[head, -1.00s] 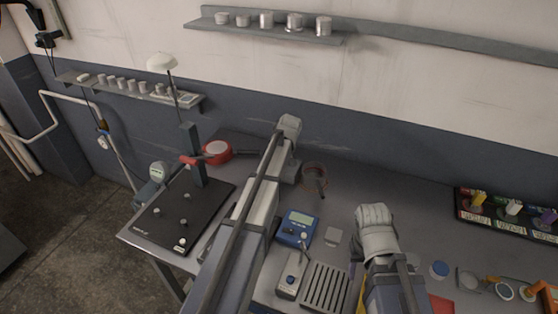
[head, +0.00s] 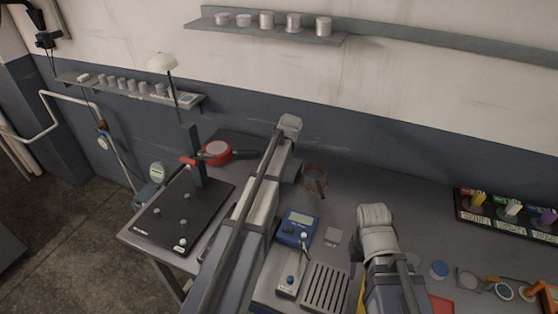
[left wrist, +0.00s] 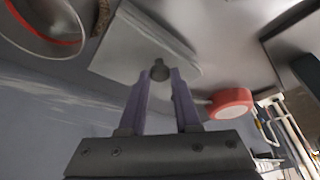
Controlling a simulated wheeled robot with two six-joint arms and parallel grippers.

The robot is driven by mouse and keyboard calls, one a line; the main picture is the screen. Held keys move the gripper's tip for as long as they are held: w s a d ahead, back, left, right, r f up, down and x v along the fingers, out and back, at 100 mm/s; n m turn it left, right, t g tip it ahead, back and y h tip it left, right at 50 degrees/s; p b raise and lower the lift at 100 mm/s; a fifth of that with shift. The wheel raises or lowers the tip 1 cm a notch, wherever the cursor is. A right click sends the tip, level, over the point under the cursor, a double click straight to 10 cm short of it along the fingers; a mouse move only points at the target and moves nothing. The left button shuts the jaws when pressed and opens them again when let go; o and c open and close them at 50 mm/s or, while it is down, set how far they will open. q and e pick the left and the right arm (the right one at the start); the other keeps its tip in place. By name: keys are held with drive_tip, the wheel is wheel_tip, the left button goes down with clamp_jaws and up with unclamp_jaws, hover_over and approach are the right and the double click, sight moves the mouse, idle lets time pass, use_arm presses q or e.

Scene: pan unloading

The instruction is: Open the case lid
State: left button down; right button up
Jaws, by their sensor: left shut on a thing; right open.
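In the left wrist view, a flat pale grey panel (left wrist: 135,45), which looks like the case lid, carries a small dark round knob (left wrist: 159,70). My left gripper (left wrist: 160,82) has its two purple fingers closed around this knob. In the head view, part of a grey box-like thing (head: 291,172), perhaps the case, shows beside my left arm. My left arm hides the rest of it and the left fingers there. My right gripper (head: 374,218) is open over the front right of the bench; its fingertips are hard to make out.
A copper-coloured ring (head: 315,180) lies right of my left arm. A red round thing (head: 215,152) and a black plate with a post (head: 170,222) are left. A blue meter (head: 297,228) and slotted block (head: 325,287) are in front. Colored bins (head: 505,212) stand right.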

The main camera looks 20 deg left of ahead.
use_arm(q)
drive_tip(key=shift+w+r+g+p, duration=0.65)
drive_tip(key=shift+w+g+p, duration=0.05)
drive_tip(key=shift+p, duration=0.2)
drive_tip(key=shift+w+r+g+p, duration=0.4)
drive_tip(key=shift+w+g+p, duration=0.15)
drive_tip(key=shift+g, duration=0.15)
drive_tip(key=shift+w+d+r+m+g, duration=0.1)
drive_tip(key=shift+w+r+m+g, duration=0.25)
drive_tip(key=shift+w+g, duration=0.55)
drive_tip(key=shift+w+r+g, duration=0.35)
drive_tip(key=shift+w+g, duration=0.15)
drive_tip(key=shift+g, duration=0.6)
drive_tip(key=c, duration=0.6)
unclamp_jaws()
drive_tip(key=shift+r, duration=0.1)
